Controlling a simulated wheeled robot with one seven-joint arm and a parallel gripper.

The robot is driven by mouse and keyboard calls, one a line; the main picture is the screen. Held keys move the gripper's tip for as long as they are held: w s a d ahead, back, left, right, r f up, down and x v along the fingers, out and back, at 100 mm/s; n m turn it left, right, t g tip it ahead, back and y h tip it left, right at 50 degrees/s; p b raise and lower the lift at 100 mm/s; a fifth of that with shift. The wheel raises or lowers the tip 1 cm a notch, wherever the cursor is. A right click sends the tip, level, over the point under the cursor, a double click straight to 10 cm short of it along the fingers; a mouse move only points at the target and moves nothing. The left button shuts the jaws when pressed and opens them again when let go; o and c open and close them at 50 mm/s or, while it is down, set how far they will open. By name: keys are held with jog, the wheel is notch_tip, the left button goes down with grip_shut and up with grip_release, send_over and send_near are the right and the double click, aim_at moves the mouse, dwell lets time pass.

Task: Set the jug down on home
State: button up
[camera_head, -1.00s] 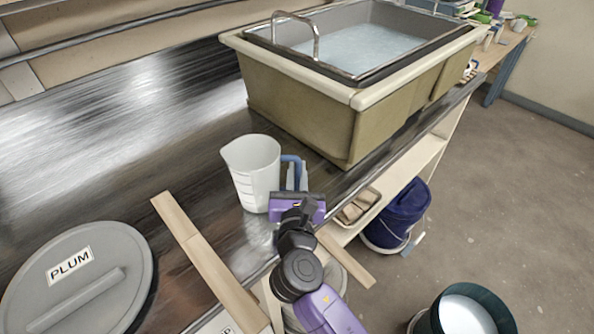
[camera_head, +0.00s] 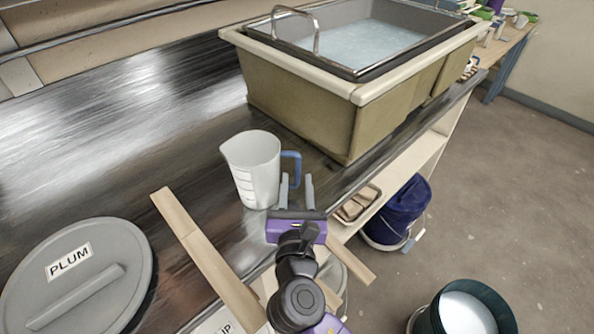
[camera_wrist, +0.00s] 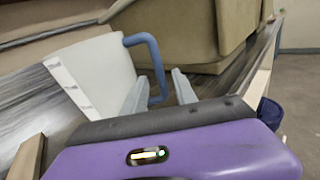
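The jug (camera_head: 254,170) is white with a blue handle (camera_head: 291,166) and graduation marks. It stands upright on the dark metal counter (camera_head: 190,172), in front of the tan tub. My gripper (camera_head: 296,183) is just in front of the handle with its two fingers apart and nothing between them. In the wrist view the jug (camera_wrist: 92,77) is at upper left, and its handle (camera_wrist: 155,65) is just beyond the fingertips of my gripper (camera_wrist: 156,82). The fingers look clear of the handle. I see no mark labelled home; the counter under the jug is partly hidden.
The tan tub (camera_head: 300,110) of pale liquid stands behind the jug. Wooden strips (camera_head: 205,258) lie on the counter at front left, beside a grey lid labelled PLUM (camera_head: 75,283). A blue bucket (camera_head: 400,211) is below the counter's right edge.

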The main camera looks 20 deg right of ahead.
jog(key=v, duration=0.6)
jog(key=shift+s+a, duration=0.1)
jog(key=shift+s, duration=0.15)
